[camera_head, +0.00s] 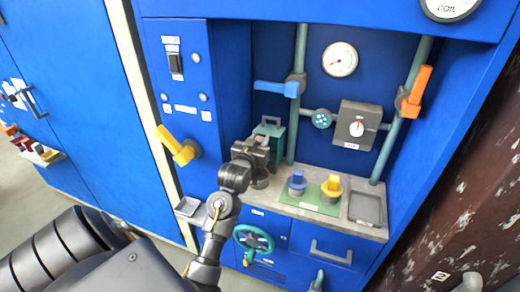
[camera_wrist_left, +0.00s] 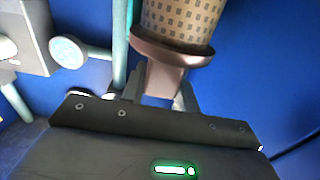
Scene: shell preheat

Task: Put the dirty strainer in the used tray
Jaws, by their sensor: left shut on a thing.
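My left gripper (camera_head: 262,150) is in front of the blue cabinet's recess, above the left end of the grey counter. In the left wrist view its fingers are shut on the brown end of a strainer (camera_wrist_left: 180,22), which has a brown collar and a tan body with dark square specks. In the head view the strainer is mostly hidden by the gripper. A shallow grey tray (camera_head: 366,208) lies empty at the counter's right end; I cannot read any label on it. My right gripper is not in view.
A blue-topped part (camera_head: 297,183) and a yellow-topped part (camera_head: 331,187) stand on a green mat (camera_head: 308,204) between gripper and tray. A teal housing (camera_head: 272,128) is behind the gripper. Pipes, an orange lever (camera_head: 418,90) and a grey gauge box (camera_head: 356,124) stand above the counter.

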